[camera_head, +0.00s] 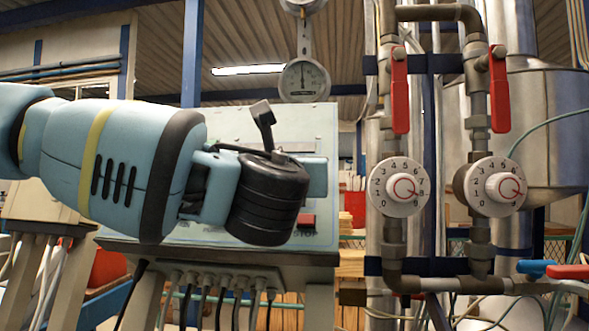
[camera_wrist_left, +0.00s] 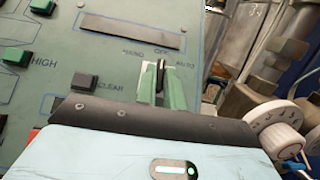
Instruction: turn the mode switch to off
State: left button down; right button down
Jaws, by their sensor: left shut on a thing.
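The mode switch (camera_wrist_left: 161,68) shows in the left wrist view as a narrow dark handle on the green panel (camera_wrist_left: 105,50). The labels MANU, OFF and AUTO arc above it. Its visible end points roughly up the picture, toward OFF; the fingers hide the rest, so its exact setting is unclear. My left gripper (camera_wrist_left: 160,85) is shut on the switch, one greenish finger on each side. In the head view my left arm reaches from the left to the panel (camera_head: 318,125), and its wrist hides the switch. My right gripper is not in view.
In the head view, pipes with two red valve handles (camera_head: 400,90) (camera_head: 499,90) and two white dials (camera_head: 398,187) (camera_head: 495,187) stand right of the panel. A round gauge (camera_head: 304,80) is above it.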

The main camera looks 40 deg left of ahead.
pick_arm(q)
jog(key=c, duration=1.5)
grip_release()
jog(key=v, duration=0.7)
jog(key=shift+s+d, duration=0.2)
jog(key=shift+s, duration=0.15)
jog(key=shift+f, duration=0.1)
